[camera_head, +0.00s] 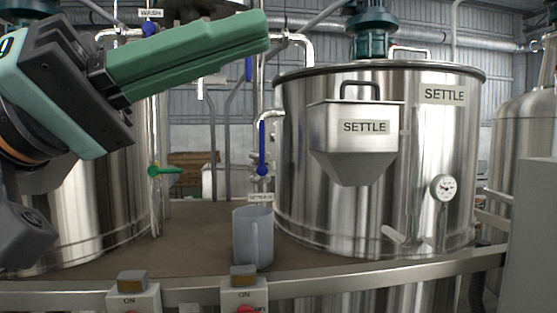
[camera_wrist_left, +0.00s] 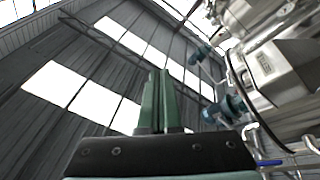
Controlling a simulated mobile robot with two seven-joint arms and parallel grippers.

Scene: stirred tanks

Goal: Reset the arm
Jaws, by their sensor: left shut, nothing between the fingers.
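My left gripper (camera_head: 262,32) reaches in from the upper left of the head view, its green fingers pointing right and slightly up. The fingers are shut and hold nothing. In the left wrist view the closed fingers (camera_wrist_left: 157,100) stand together against the grey wall and bright windows. The gripper is in the air, up and to the left of the tank marked SETTLE (camera_head: 300,150), and apart from it in the picture. My right gripper is not in view.
A grey jug (camera_head: 243,240) stands on the brown platform (camera_head: 200,225) by the SETTLE tank. Two ON switch boxes (camera_head: 133,297) sit along the front rail (camera_head: 380,278). Pipes with blue valve handles (camera_head: 262,148) rise behind. Another steel tank (camera_head: 90,200) stands at left, partly behind my arm.

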